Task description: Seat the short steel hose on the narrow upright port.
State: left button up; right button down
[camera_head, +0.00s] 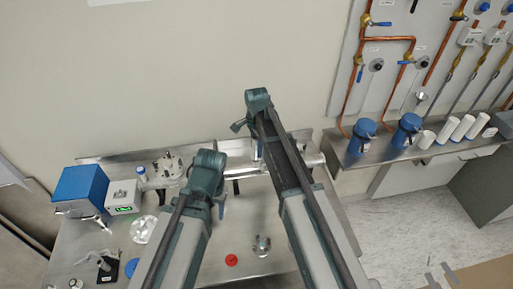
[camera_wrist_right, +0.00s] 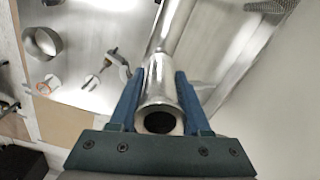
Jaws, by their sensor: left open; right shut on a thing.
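My right gripper (camera_wrist_right: 160,78) has its two blue fingers on either side of a shiny steel tube, which I take to be the short steel hose (camera_wrist_right: 160,92). The hose's dark open end faces the right wrist camera; its far end runs up in line with more steel, and I cannot tell whether they touch. In the head view my right arm hides most of this gripper and the hose. My left gripper (camera_head: 220,206) is open over the bench, with no thing seen in it. I cannot make out the narrow upright port for certain.
The steel bench (camera_head: 240,270) carries a blue box (camera_head: 80,190), a white box with a green display (camera_head: 123,197), a red disc (camera_head: 231,260) and a small steel fitting (camera_head: 262,245). A steel cup-like piece (camera_wrist_right: 42,42) shows at the left in the right wrist view.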

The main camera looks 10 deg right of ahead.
jog(key=shift+c, duration=1.4)
grip_release()
jog(key=shift+r, duration=0.1)
notch_tip(320, 180, up, 14)
jog(key=p, duration=1.4)
jog(key=shift+f, duration=0.2)
